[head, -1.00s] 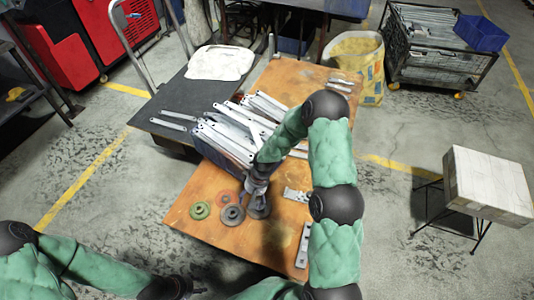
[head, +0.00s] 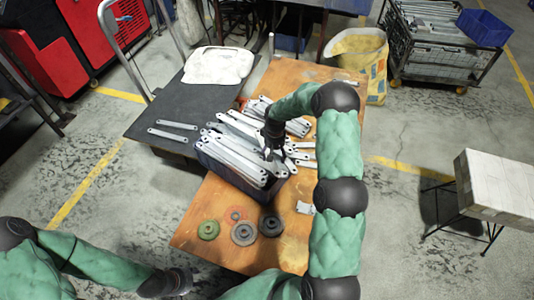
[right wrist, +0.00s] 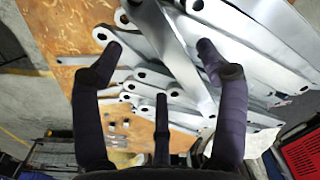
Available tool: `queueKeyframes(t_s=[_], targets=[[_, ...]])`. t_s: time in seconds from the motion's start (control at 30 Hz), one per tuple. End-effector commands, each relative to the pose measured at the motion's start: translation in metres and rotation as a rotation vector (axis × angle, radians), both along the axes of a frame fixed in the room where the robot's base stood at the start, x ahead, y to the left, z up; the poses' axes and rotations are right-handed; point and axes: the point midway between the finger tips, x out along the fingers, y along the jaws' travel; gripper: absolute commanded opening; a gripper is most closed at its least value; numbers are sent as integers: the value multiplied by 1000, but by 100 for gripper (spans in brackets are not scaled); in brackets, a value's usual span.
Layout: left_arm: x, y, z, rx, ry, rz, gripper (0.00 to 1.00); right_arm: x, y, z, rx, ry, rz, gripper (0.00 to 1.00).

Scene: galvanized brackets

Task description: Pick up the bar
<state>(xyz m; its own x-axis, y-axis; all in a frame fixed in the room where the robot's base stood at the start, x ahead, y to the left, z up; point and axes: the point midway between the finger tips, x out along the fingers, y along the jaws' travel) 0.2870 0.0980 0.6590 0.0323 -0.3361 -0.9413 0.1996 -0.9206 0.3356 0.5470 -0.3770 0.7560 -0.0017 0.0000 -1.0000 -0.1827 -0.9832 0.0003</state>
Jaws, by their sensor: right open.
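Many flat grey metal bars (head: 232,153) with holed ends lie piled in and over a dark bin (head: 232,180) on the wooden table. Which one is the task's bar I cannot tell. My right gripper (head: 272,152) is over the right part of the pile, pointing down. In the right wrist view its fingers (right wrist: 160,47) are spread wide, with one long bar (right wrist: 172,45) running slantwise behind the gap between them and other bars around it. No bar is held. My left gripper (head: 180,282) is low at the bottom left, away from the table, its fingers not clear.
Round discs, one green (head: 208,230) and one dark (head: 244,233), lie at the table's near end. A yellow sack (head: 362,55) stands behind the table.

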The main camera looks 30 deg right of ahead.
Motion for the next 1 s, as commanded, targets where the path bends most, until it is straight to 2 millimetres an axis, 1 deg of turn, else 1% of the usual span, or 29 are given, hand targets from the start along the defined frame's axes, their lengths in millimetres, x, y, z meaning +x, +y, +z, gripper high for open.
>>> queueKeyframes(t_s=[0.13,0.3,0.4,0.63,0.67,0.7,0.77,0.8,0.87,0.9,0.93,1.0], targets=[[0,0,-6,0,-1,0,40,-3,0,-14,0,1,1,74],[0,0,-17,0,-1,0,40,-5,0,-39,1,1,0,74],[0,0,-20,0,-1,0,40,-5,0,-49,1,1,0,74],[0,0,-19,0,-1,0,40,-5,0,-49,0,-1,0,74],[0,0,-19,0,-1,0,40,-5,0,-49,0,-1,0,71],[0,0,-19,0,-1,0,40,-5,0,-49,0,-1,0,60],[0,0,-19,0,-1,0,40,-5,0,-49,1,-1,0,43],[0,0,-19,0,-1,0,40,-5,0,-49,1,-1,0,32],[0,0,-19,0,-1,0,40,-5,0,-49,1,-1,0,15],[0,0,-19,0,-1,0,40,-5,0,-49,1,-1,0,3],[0,0,-19,0,-1,0,40,-5,0,-50,1,-1,0,0],[0,0,-19,0,-1,0,40,-4,0,-49,-1,-3,0,0]])
